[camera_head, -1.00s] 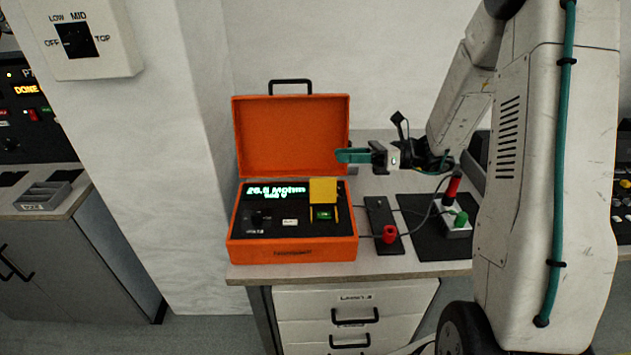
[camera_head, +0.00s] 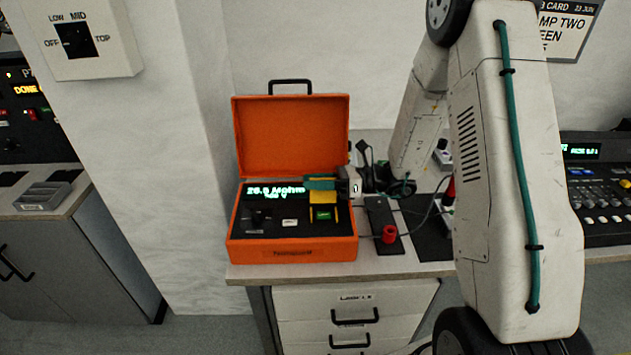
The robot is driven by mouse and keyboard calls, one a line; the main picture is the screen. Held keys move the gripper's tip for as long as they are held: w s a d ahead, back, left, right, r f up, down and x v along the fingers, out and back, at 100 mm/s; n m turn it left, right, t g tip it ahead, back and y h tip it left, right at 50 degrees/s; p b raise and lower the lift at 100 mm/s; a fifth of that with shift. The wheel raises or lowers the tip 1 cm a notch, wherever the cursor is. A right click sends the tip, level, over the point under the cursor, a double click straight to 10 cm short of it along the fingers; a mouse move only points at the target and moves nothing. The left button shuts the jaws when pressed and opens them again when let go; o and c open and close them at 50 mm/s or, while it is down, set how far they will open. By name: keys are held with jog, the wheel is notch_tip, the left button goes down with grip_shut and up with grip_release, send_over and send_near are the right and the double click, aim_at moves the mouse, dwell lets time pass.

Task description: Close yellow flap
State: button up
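The orange case (camera_head: 292,253) stands on the bench with its lid up. On its panel, the yellow flap (camera_head: 323,197) shows below my gripper's fingers, which hide its upper part. The flap stands raised, and the green button (camera_head: 324,213) under it is uncovered. My gripper (camera_head: 320,183) reaches in from the right with its teal fingers across the top of the flap. Whether they touch it cannot be told. The fingers overlap in this view, so their opening does not show.
The case's lit display (camera_head: 272,191) is just left of the fingers. A red plug (camera_head: 389,234) sits on a black strip right of the case, with cables nearby. The open lid (camera_head: 291,135) stands behind. The bench's front edge is clear.

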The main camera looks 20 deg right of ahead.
aim_at(316, 199)
jog(key=c, duration=0.8)
jog(key=shift+r+n, duration=0.1)
jog(key=shift+n, duration=0.2)
dwell(0.3)
jog(key=shift+s+n, duration=0.1)
jog(key=shift+n, duration=0.2)
jog(key=shift+s+a+r+n, duration=0.15)
jog(key=shift+s+r+n, duration=0.2)
jog(key=shift+n, duration=0.45)
jog(key=shift+s+a+n, duration=0.15)
jog(key=shift+s+n, duration=0.35)
jog(key=shift+n, duration=0.4)
jog(key=shift+s+a+n, duration=0.15)
jog(key=shift+s+n, duration=0.3)
jog(key=shift+n, duration=0.45)
jog(key=s+n, duration=0.1)
jog(key=n, duration=0.2)
jog(key=shift+s+a, duration=0.2)
jog(key=shift+s+a+f+n, duration=0.1)
jog(key=shift+s+n, duration=0.2)
jog(key=shift+n, duration=0.45)
jog(key=shift+s+a+f+n, duration=0.1)
jog(key=shift+s+n, duration=0.2)
jog(key=shift+n, duration=0.45)
